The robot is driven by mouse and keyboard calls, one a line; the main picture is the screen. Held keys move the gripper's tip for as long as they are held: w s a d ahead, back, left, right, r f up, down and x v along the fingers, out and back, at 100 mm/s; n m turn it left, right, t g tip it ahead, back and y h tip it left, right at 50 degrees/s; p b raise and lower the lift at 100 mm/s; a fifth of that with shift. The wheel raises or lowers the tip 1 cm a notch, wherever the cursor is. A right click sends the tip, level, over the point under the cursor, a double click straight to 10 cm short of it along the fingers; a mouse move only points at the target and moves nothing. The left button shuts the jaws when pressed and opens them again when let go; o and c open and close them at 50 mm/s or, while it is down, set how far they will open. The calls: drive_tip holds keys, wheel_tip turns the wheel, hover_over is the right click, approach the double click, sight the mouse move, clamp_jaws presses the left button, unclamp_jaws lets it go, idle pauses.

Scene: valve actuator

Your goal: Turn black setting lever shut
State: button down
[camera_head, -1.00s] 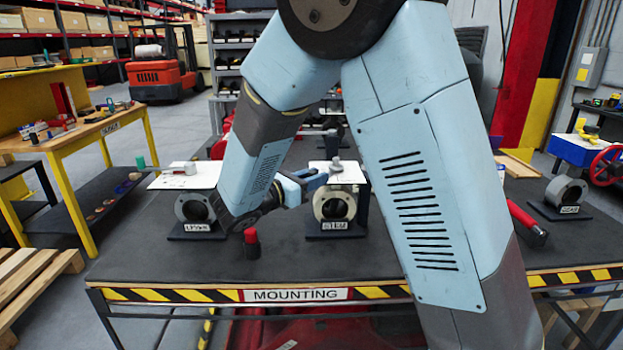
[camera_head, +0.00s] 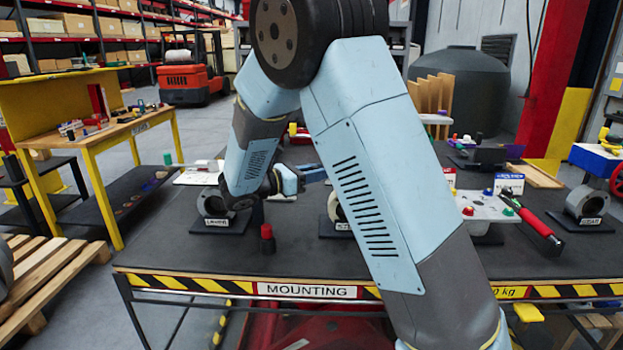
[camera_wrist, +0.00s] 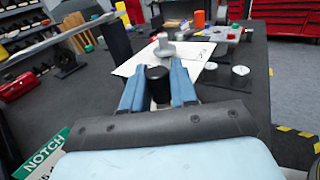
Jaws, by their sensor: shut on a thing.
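My gripper (camera_wrist: 158,88) has its two blue fingers shut on a black, round-topped piece (camera_wrist: 158,76), seemingly the setting lever's end. In the head view, my gripper (camera_head: 312,174) is above the middle of the table, reaching right. A grey valve body (camera_head: 338,207) on a black base is there, largely hidden behind my arm. The lever's angle and the rest of it are hidden. In the wrist view, a grey knob (camera_wrist: 166,46) stands on a white plate (camera_wrist: 190,57) just beyond the fingers.
Another grey valve body (camera_head: 214,202) stands left on the table (camera_head: 390,268). A pale plate with coloured buttons (camera_head: 478,207), a red-handled tool (camera_head: 530,224) and a further valve body (camera_head: 587,203) are at right.

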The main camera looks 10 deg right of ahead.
drive_tip(key=shift+w+a, duration=0.15)
drive_tip(key=shift+w, duration=0.8)
drive_tip(key=shift+w+a, duration=0.15)
drive_tip(key=shift+w, duration=0.75)
drive_tip(key=c, duration=1)
unclamp_jaws()
drive_tip(key=v, duration=1.4)
